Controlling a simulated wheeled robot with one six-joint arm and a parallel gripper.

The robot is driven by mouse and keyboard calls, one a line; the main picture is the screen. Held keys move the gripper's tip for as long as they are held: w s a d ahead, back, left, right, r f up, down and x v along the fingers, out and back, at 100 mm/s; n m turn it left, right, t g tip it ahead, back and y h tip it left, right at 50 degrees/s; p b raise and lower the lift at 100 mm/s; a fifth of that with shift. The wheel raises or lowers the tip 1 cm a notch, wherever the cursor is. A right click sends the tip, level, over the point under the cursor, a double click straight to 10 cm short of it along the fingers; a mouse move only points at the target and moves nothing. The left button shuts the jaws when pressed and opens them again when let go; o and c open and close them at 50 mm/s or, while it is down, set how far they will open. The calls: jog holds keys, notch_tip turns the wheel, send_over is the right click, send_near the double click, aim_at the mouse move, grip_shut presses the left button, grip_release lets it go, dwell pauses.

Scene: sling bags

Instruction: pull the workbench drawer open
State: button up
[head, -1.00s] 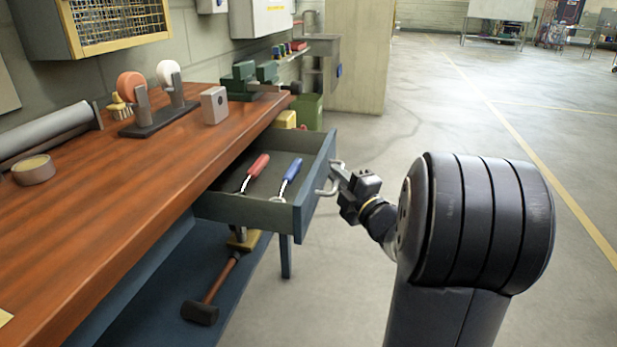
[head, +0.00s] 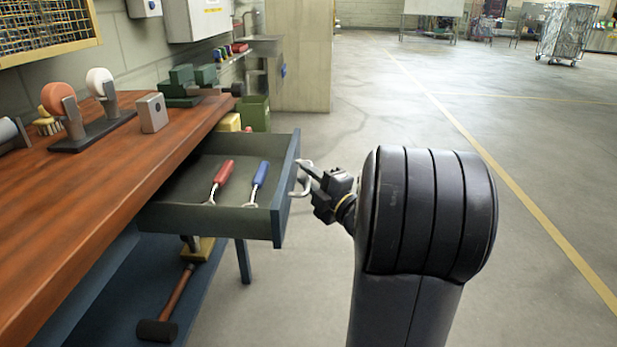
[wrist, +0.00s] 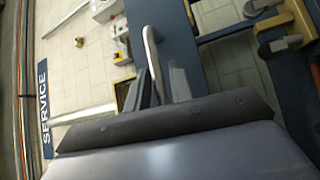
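The workbench drawer (head: 246,220) is a blue-grey box pulled well out from under the wooden workbench top (head: 100,200). Its front panel (head: 286,190) faces right and carries a pale bar handle (head: 302,178). My gripper (head: 311,176) is at this handle, reaching in from the right. In the wrist view, the handle (wrist: 150,48) runs between the two dark fingers of my gripper (wrist: 157,88), which look closed around it. The exact contact is partly hidden. A red-handled tool (head: 222,174) and a blue-handled tool (head: 260,175) lie inside the drawer.
A mallet (head: 170,308) lies on the blue lower shelf (head: 115,300). A green vise (head: 188,84), a grey box (head: 153,112) and a holder with round rolls (head: 100,131) stand on the bench. A green bin (head: 255,113) is behind the drawer. Floor to the right is open.

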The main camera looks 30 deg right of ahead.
jog(key=shift+o, duration=0.9)
jog(key=s+d+f+p, duration=0.1)
jog(key=s, duration=0.9)
jog(key=shift+s+d+f+p, duration=0.25)
jog(key=shift+s+d+p, duration=0.05)
jog(key=shift+w, duration=0.1)
jog(key=w, duration=0.3)
jog(key=w+a+r+b, duration=0.1)
jog(key=w, duration=0.6)
jog(key=shift+w+a+r, duration=0.25)
jog(key=shift+a+r, duration=0.05)
jog(key=shift+a, duration=0.05)
